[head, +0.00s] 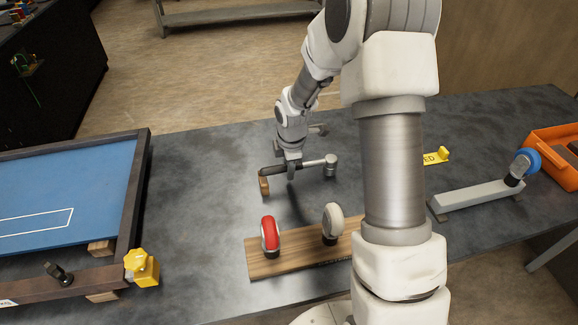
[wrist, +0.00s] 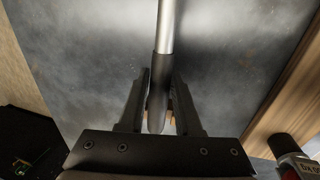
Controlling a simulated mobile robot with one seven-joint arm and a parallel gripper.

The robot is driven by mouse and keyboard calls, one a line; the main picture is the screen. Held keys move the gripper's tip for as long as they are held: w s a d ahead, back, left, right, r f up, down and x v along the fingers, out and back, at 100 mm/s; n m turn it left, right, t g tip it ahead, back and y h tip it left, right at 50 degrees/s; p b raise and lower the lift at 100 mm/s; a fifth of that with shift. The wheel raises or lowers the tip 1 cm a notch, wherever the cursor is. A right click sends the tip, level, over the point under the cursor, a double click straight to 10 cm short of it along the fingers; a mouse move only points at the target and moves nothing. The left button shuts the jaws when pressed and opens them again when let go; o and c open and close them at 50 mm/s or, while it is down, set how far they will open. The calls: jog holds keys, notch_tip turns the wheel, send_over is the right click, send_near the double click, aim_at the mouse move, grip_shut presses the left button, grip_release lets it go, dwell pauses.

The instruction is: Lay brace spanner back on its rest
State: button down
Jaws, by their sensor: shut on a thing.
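The brace spanner has a dark grip (head: 273,171) at its left end, a steel shaft and a round steel head (head: 331,164) at its right end. My gripper (head: 291,173) is shut on it, with the spanner lying nearly level across the jaws. In the wrist view my gripper's fingers (wrist: 159,80) stand either side of the dark grip, and the steel shaft (wrist: 166,28) runs away from them. A small wooden block (head: 264,187), perhaps part of the rest, stands under the grip's left end. I cannot tell whether they touch.
A framed blue panel (head: 70,195) and a yellow knob (head: 142,267) are left. A grey bar (head: 470,197) and an orange bin (head: 553,146) are right.

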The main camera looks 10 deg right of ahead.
jog(key=shift+s+b+x, duration=0.2)
jog(key=shift+b+x, duration=0.55)
jog(key=shift+x, duration=0.25)
dwell(0.7)
jog(key=c, duration=0.5)
grip_release()
jog(key=shift+p+v, duration=3.05)
jog(key=shift+v, duration=0.95)
jog(key=shift+r, duration=0.15)
